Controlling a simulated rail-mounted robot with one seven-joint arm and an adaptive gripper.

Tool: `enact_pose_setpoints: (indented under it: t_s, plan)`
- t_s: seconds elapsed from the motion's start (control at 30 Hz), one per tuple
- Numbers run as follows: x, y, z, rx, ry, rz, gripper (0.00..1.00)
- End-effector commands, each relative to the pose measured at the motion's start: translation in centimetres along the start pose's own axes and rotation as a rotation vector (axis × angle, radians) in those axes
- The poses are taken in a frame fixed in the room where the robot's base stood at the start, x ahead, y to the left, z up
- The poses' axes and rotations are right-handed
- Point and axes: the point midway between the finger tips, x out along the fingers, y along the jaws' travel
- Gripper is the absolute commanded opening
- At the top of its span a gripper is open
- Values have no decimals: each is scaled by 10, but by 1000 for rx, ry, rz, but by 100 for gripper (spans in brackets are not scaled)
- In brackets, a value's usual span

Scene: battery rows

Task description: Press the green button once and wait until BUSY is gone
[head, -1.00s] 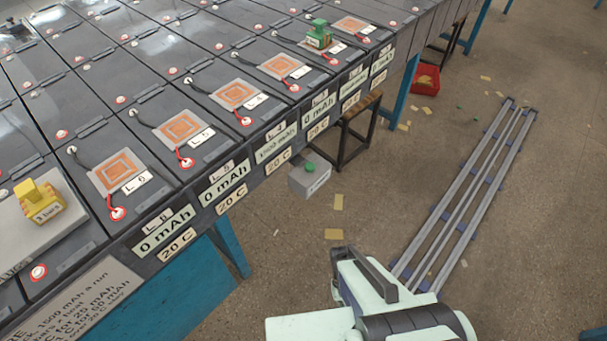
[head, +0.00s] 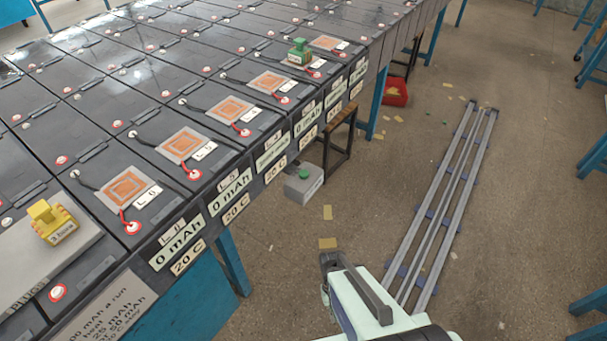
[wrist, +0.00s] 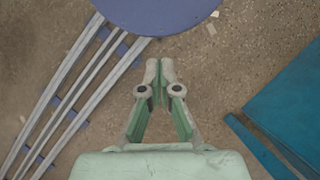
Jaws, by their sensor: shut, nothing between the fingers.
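The green button (head: 304,174) is a small cap on top of a grey box (head: 303,190) on the floor, beside the battery bench. No BUSY sign can be read in either view. My gripper shows in the wrist view (wrist: 160,72), with its fingertips together and nothing between them, above bare floor. The button and its box are not seen in the wrist view, so my gripper is apart from them.
The battery bench (head: 110,120) fills the left, with copper pads, cables and mAh labels. A yellow block (head: 52,221) and a green block (head: 300,50) stand on it.

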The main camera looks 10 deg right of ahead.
Motion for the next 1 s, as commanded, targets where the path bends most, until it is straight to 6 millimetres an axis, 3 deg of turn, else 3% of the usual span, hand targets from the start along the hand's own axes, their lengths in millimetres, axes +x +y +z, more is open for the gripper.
enact_pose_setpoints:
  t_s: [0.27,0.57,0.87,1.0]
  plan:
    - [-70,-3,-68,66,171,-62,0]
    - [-165,-8,-137,268,379,-189,0]
    - [-281,-10,-193,555,569,-404,0]
    - [-341,-11,-213,711,638,-547,0]
